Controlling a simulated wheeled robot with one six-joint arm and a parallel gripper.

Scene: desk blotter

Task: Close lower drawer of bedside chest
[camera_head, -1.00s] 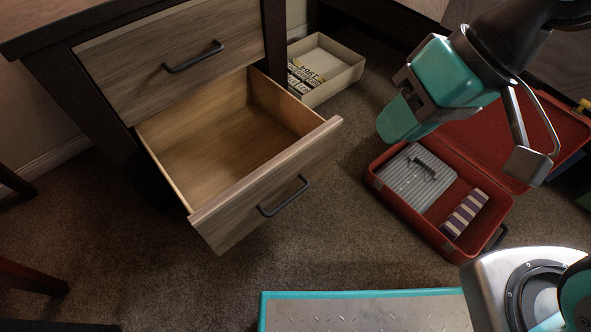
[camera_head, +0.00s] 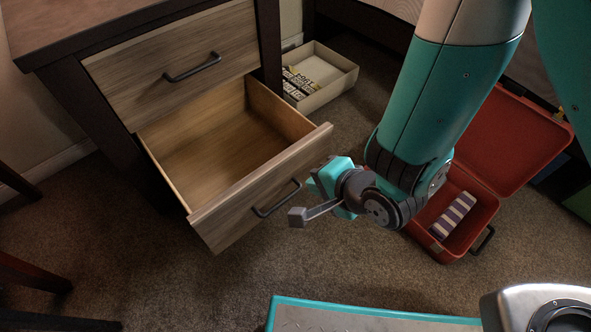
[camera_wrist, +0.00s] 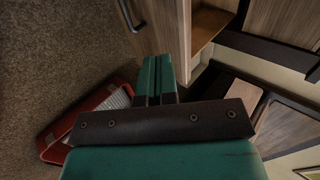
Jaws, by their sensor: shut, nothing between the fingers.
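The bedside chest (camera_head: 270,45) has its upper drawer (camera_head: 150,80) shut. Its lower drawer (camera_head: 215,205) is pulled well out and looks empty inside. The lower drawer has a dark bar handle (camera_head: 277,199) on its front. My gripper (camera_head: 316,184) is just right of the drawer front's right end, partly hidden behind my wrist. In the wrist view my gripper's teal fingers (camera_wrist: 158,72) are together with nothing between them. They point toward the edge of the lower drawer front (camera_wrist: 165,25), with the handle (camera_wrist: 128,14) to the left. I cannot tell whether they touch.
An open red suitcase (camera_head: 485,215) lies on the carpet at right, partly behind my arm, with a striped item (camera_head: 453,215) in it. A beige box (camera_head: 340,85) stands behind the chest's right side. Carpet (camera_head: 150,270) before the drawer is free. Dark furniture legs (camera_head: 30,275) stand at left.

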